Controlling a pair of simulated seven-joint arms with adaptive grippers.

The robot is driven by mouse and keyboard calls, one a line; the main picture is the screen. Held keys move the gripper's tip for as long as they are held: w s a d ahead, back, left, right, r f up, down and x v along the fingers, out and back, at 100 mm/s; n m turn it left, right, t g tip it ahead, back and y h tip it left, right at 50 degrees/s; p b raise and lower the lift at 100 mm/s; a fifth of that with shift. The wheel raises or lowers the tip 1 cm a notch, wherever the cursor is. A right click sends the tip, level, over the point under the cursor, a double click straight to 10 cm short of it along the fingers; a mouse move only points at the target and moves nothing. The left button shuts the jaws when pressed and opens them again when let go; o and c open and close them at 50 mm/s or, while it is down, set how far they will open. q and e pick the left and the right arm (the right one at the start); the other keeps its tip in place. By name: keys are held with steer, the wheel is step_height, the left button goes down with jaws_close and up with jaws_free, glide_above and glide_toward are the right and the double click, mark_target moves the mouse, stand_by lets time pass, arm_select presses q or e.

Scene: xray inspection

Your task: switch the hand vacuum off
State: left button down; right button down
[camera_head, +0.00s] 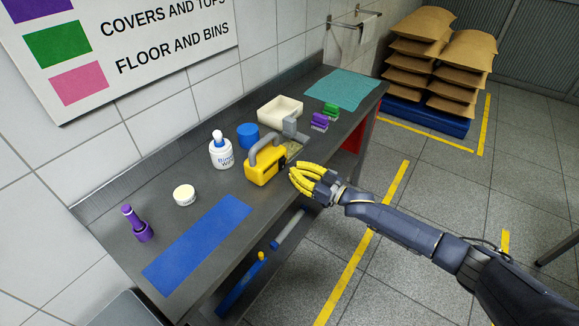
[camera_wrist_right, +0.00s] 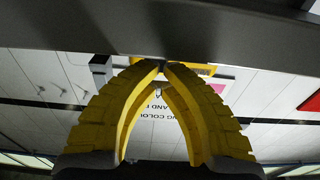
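The hand vacuum (camera_head: 262,166) is yellow with a grey handle and a grey nozzle part. It stands on the dark counter (camera_head: 180,237) near its front edge. My right gripper (camera_head: 292,174) has yellow fingers and is just to the right of the vacuum, at the counter's front edge. In the right wrist view its fingertips (camera_wrist_right: 163,66) come together with nothing seen between them. A strip of yellow, likely the vacuum, shows behind the tips. I cannot tell contact with the vacuum, and I cannot make out its switch or its setting. My left gripper is out of view.
A white bottle (camera_head: 221,152), a blue lidded tub (camera_head: 247,135) and a cream tray (camera_head: 279,111) stand behind the vacuum. A purple brush (camera_head: 319,122) and a green brush (camera_head: 330,110) lie beyond it. A blue mat (camera_head: 198,243) lies to its left. Floor before the counter is clear.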

steer(key=v, duration=1)
steer(key=shift+f, duration=0.15)
